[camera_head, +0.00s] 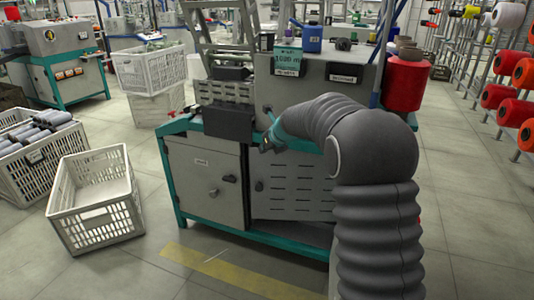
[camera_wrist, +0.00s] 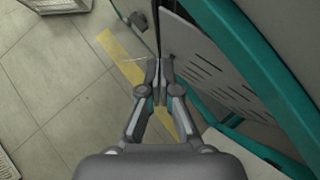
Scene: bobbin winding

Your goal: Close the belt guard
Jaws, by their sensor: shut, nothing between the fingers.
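The belt guard appears to be the grey slotted panel (camera_head: 292,186) on the right of the winding machine's lower front. Part of the panel is hidden by my arm. My gripper (camera_head: 266,147) is in front of the machine, near the panel's top edge. In the wrist view my gripper (camera_wrist: 159,64) is shut and empty, its fingertips close to the knob.
A plain grey door (camera_head: 203,185) with a dark handle is left of the slotted panel. The teal frame edge (camera_wrist: 265,65) runs close on the right. White crates (camera_head: 97,218) stand at the left. Red spools (camera_head: 405,85) are at the right. Yellow floor tape (camera_head: 215,270) marks open floor.

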